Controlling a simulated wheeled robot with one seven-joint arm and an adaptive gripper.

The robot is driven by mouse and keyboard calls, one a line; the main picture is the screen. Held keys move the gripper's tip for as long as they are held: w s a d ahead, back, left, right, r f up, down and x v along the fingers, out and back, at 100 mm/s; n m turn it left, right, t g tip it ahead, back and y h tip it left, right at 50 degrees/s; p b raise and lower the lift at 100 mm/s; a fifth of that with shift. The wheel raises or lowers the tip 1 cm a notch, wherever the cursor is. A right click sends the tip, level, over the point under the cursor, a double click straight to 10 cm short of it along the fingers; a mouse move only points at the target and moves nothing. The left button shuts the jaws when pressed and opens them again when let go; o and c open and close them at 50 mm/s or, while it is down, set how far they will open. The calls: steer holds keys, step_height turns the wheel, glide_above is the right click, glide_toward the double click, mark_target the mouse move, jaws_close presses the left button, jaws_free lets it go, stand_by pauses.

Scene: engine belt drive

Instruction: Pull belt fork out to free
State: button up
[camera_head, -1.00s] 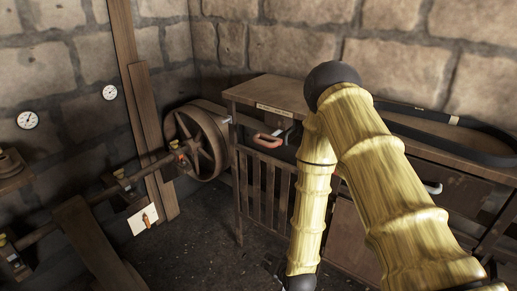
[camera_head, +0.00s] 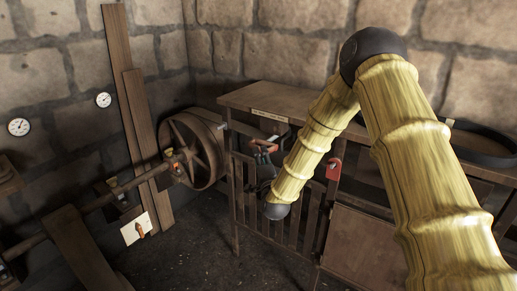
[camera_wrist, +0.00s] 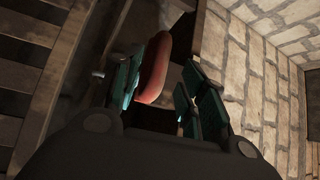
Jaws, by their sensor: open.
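The belt fork's orange-red handle (camera_head: 269,148) sticks out at the front of the wooden bench's slatted guard, left of its middle. In the wrist view the handle (camera_wrist: 153,70) is a rounded red grip lying between the two teal fingers, closer to the left one. My gripper (camera_wrist: 163,85) is open around the handle. In the head view my gripper (camera_head: 263,158) is small and dark at the handle, partly hidden by my forearm. I cannot tell whether a finger touches the handle. The rest of the fork is hidden.
A spoked wheel (camera_head: 194,153) on a shaft stands left of the bench (camera_head: 240,96). A red tag-like piece (camera_head: 333,168) hangs on the bench front, right of my forearm. A black belt (camera_head: 480,150) lies on top at the right. The floor in front is clear.

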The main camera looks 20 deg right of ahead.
steer(key=shift+w+d+r+p, duration=0.15)
steer(key=shift+w+r+p, duration=0.05)
steer(key=shift+w, duration=1.2)
steer(key=shift+w+d+r+p, duration=0.15)
steer(key=shift+w, duration=1.25)
jaws_close()
steer(key=shift+a, duration=0.1)
